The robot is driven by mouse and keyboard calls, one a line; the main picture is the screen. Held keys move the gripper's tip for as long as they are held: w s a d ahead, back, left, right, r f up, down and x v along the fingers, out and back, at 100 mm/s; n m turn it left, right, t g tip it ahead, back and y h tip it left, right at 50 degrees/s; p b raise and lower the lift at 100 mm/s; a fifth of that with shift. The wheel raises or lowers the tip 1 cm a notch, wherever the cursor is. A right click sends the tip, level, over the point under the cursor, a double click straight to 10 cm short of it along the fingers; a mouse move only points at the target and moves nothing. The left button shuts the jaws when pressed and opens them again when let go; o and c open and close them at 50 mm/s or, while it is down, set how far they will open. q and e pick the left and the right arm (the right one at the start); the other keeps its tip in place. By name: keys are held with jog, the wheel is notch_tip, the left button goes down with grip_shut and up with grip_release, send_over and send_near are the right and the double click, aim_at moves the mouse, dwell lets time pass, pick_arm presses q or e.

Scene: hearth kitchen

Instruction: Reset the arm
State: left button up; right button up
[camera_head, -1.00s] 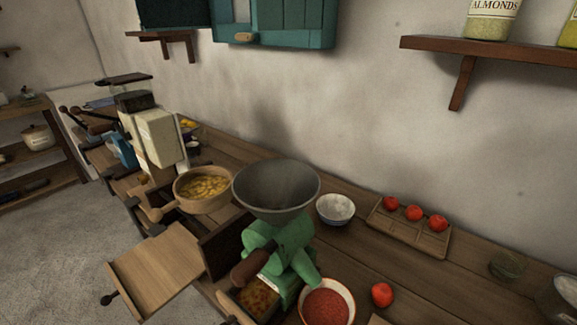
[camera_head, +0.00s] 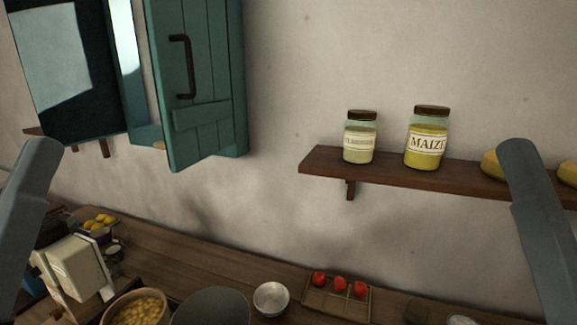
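Two grey parts of my arms stand up at the sides of the head view, one at the left edge and one at the right edge. Both run out of the picture at the bottom. No gripper fingers show, so I cannot see whether either gripper is open or holds anything. Neither visible arm part appears to touch anything.
A wall shelf (camera_head: 400,172) holds a pale jar (camera_head: 360,138), a maize jar (camera_head: 427,140) and yellow items. A teal shutter (camera_head: 205,85) stands open. The counter (camera_head: 190,255) bears a bowl (camera_head: 271,298), a tomato tray (camera_head: 318,301) and a yellow-filled pan (camera_head: 138,308).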

pick_arm(q)
notch_tip(320, 180, up, 33)
jog(key=p, duration=3)
pick_arm(e)
notch_tip(320, 180, up, 33)
jog(key=shift+r, duration=0.15)
pick_arm(q)
jog(key=shift+w, duration=0.1)
pick_arm(e)
jog(key=shift+w, duration=0.1)
pick_arm(q)
notch_tip(320, 180, down, 41)
jog(key=b, duration=4.1)
pick_arm(e)
notch_tip(320, 180, down, 41)
pick_arm(q)
notch_tip(320, 180, up, 42)
jog(key=p, duration=4.1)
jog(key=shift+f+p, duration=0.2)
jog(key=shift+p, duration=0.15)
pick_arm(e)
notch_tip(320, 180, up, 41)
jog(key=shift+r, duration=0.2)
